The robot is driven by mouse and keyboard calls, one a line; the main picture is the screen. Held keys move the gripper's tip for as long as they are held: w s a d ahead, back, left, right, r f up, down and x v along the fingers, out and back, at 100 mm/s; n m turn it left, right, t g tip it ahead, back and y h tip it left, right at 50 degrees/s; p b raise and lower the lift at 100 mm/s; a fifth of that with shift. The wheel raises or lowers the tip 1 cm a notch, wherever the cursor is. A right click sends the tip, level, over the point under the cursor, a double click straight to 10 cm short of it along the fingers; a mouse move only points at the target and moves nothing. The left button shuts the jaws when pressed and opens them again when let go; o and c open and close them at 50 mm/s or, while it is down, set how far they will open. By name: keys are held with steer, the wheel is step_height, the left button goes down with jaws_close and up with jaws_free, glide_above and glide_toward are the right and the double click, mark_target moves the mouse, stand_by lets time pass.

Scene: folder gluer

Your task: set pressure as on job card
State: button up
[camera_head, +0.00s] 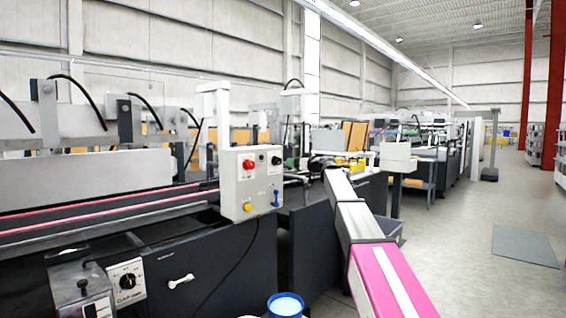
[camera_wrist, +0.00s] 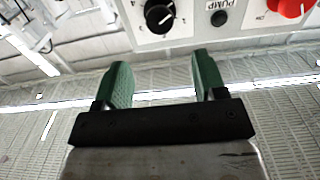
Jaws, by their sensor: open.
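A pale grey control box (camera_head: 251,183) on the machine's side carries a red button (camera_head: 249,164), a black knob (camera_head: 276,160), a yellow button (camera_head: 247,208) and a blue lever (camera_head: 276,198). In the wrist view the black knob (camera_wrist: 160,15) with a white pointer line, a PUMP label and the red button (camera_wrist: 291,7) show at the top. My gripper (camera_wrist: 158,72) is open and empty, its green fingers below the knob and apart from it. A second dial (camera_head: 127,281) with a scale sits low on the machine; its label is too small to read surely. I cannot make out a job card.
Pink-edged belts (camera_head: 110,217) run along the machine at left. A white handle (camera_head: 181,281) sticks out of its dark side panel. A blue-rimmed container (camera_head: 285,305) stands at the bottom.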

mark_target(280, 161)
steer(key=x, duration=1)
steer(key=shift+w+a+f, duration=0.1)
steer(key=shift+a, duration=0.05)
steer(key=shift+c, duration=0.3)
steer(key=c, duration=0.8)
